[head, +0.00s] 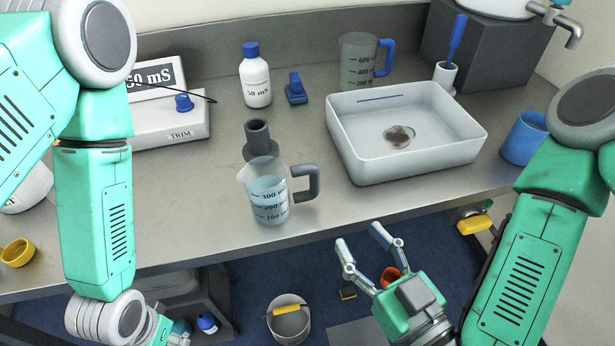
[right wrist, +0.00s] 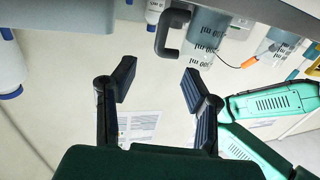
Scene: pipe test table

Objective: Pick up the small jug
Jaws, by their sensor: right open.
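The small jug (head: 268,198) is clear, with measuring marks, a grey handle and some liquid in it. It stands upright near the table's front edge, its handle to the right. It also shows upside down at the top of the right wrist view (right wrist: 206,38). My right gripper (head: 360,238) is open and empty, in front of the table edge, right of the jug and apart from it. Its spread fingers (right wrist: 157,78) show in the right wrist view.
A grey cylinder (head: 258,140) stands just behind the jug. A white basin (head: 350,165) is to the right, with a larger blue-handled jug (head: 357,65) behind. A white bottle (head: 256,85) and a meter (head: 175,122) stand at the back left.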

